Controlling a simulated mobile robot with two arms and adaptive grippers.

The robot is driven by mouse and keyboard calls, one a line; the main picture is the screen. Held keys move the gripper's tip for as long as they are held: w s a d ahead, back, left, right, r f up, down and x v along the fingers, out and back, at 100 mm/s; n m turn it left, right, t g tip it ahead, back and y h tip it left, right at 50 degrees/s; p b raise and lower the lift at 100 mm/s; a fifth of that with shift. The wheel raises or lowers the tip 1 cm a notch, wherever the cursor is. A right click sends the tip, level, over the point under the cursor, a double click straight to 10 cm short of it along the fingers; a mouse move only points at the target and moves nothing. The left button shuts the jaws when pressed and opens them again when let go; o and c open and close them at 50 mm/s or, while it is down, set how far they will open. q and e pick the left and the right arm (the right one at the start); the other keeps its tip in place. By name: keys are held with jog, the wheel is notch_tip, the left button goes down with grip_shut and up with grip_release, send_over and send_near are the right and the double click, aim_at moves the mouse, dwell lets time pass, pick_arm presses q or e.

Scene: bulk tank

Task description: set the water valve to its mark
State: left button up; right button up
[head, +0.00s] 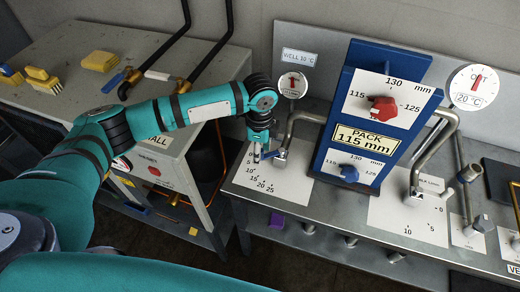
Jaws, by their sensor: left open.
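A valve with a blue lever (279,154) stands on a white scale plate (285,180) on the steel bench, at the foot of a bent grey pipe. The plate is numbered from about 5 to 25 along its left and lower side. My left gripper (259,153) is open and points down at the lever's left end, close to the low numbers. I cannot tell whether its fingers touch the lever. The gripper partly hides the lever's end and the upper numbers, and I cannot make out a set mark. My right gripper is not in view.
A label reading WELL 10 °C (299,58) and a round gauge (292,85) are behind the valve. A blue panel (345,125) with red and blue knobs rises just right of it. Another spout (415,193) stands farther right. A steel cabinet (168,170) is at left.

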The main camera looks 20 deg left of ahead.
pick_arm(q)
grip_shut()
jog(key=shift+a+r+p, duration=0.1)
jog(key=shift+r+p, duration=0.05)
jog(key=shift+p, duration=0.25)
jog(key=shift+w+m, duration=0.2)
jog(key=shift+m, duration=0.3)
grip_release()
jog(key=shift+a, duration=0.1)
notch_tip(320, 180, up, 12)
